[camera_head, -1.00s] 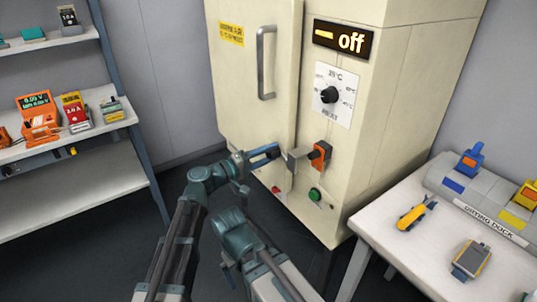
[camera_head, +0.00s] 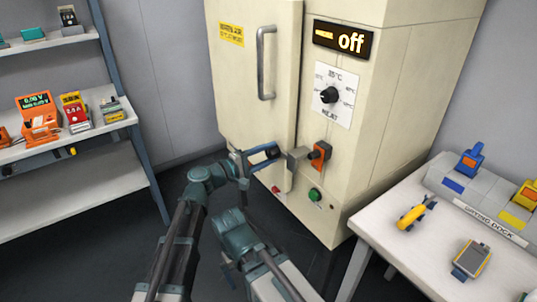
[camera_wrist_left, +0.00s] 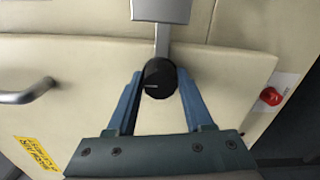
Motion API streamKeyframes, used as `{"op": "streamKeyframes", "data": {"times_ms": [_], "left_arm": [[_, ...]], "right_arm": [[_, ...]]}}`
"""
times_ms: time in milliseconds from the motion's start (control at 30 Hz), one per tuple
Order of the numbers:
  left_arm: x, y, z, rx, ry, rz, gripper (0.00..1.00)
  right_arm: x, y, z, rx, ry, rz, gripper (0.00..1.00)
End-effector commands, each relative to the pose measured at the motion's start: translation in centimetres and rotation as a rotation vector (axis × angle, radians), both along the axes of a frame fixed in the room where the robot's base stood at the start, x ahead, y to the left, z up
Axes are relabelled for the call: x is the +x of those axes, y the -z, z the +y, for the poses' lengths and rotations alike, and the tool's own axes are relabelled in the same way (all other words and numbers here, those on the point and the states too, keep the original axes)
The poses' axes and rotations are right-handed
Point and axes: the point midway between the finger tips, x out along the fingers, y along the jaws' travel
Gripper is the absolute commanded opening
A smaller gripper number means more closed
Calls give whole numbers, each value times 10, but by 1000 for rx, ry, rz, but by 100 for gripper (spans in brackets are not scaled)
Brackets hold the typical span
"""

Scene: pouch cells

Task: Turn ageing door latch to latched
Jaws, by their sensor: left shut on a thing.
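The cream ageing chamber's door (camera_head: 255,95) looks shut in the head view. Its latch is a grey arm (camera_head: 298,158) at the door's lower right edge, reaching across to an orange block (camera_head: 320,155) on the front panel. My left gripper (camera_head: 270,152) is at the latch's left end. In the left wrist view, its blue fingers (camera_wrist_left: 159,88) stand on either side of the latch's round black knob (camera_wrist_left: 159,78), shut on it. The grey latch arm (camera_wrist_left: 161,10) runs upward from the knob there. My right gripper is not visible.
A temperature dial (camera_head: 330,95) and an "off" display (camera_head: 343,39) sit above the latch, with a green button (camera_head: 315,194) and red button (camera_head: 276,189) below. A white table (camera_head: 385,238) stands right. A shelf (camera_head: 70,195) with instruments stands left.

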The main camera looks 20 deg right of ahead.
Motion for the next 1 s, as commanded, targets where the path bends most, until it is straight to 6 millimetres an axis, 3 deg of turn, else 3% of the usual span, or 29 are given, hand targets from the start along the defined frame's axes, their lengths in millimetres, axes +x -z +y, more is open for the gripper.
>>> {"op": "streamKeyframes", "data": {"times_ms": [167,200,333,733,1000], "left_arm": [[0,0,0,-1,-1,3,0],[0,0,0,-1,-1,2,57],[0,0,0,-1,-1,2,80],[-3,0,7,0,-2,1,82],[-23,0,57,-1,-4,1,82]], "right_arm": [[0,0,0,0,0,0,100],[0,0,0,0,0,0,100],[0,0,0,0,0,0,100],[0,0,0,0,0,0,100],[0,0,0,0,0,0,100]]}}
